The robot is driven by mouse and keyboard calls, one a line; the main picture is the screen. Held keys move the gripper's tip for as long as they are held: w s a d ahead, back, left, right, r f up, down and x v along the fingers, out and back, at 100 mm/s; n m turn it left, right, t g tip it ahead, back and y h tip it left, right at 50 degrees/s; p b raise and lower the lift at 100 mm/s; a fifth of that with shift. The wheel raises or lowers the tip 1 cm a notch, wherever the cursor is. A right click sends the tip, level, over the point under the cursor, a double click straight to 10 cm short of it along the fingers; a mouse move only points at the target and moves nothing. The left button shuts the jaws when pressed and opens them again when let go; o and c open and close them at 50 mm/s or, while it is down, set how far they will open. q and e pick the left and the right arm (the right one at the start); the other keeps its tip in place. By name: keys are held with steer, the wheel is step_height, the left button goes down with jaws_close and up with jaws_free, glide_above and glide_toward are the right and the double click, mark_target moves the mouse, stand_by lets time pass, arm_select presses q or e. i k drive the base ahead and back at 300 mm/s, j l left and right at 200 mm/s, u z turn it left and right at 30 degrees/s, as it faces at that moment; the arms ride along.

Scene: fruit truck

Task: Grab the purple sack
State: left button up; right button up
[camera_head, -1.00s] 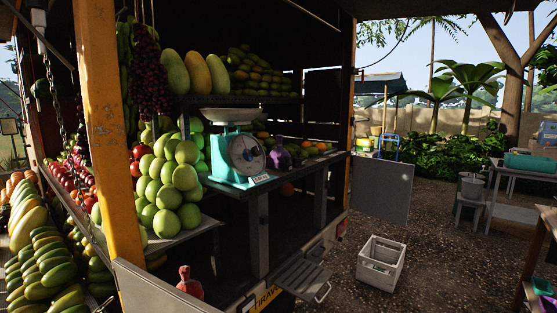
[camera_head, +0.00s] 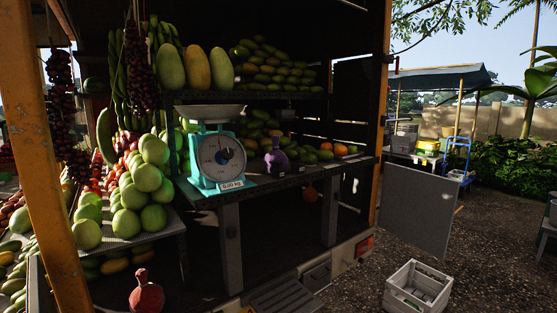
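The purple sack (camera_head: 277,160) is small, with a narrow tied neck. It stands upright on the dark counter (camera_head: 250,189) of the fruit truck, right of the teal scale (camera_head: 207,165) and apart from it. Green and orange fruit lies behind and to the right of it. Neither of my grippers shows in the head view.
A red sack (camera_head: 147,294) is at the bottom left, below the green fruit pile (camera_head: 140,195). A yellow post (camera_head: 40,140) stands at the left. A grey panel (camera_head: 417,207) hangs at the right, near a white crate (camera_head: 416,290) on the gravel. Steps (camera_head: 285,298) lie below the counter.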

mark_target(269, 159)
steer(key=i+l+u, duration=0.2)
steer(key=i+l, duration=0.15)
steer(key=l, duration=0.25)
steer(key=i+l, duration=0.15)
steer(key=l, duration=0.15)
steer(key=i+l+u, duration=0.15)
steer(key=l, duration=0.2)
steer(key=i+l+u, duration=0.1)
steer(key=l, duration=0.2)
steer(key=i+l+u, duration=0.1)
steer(key=l, duration=0.25)
steer(key=i, duration=0.05)
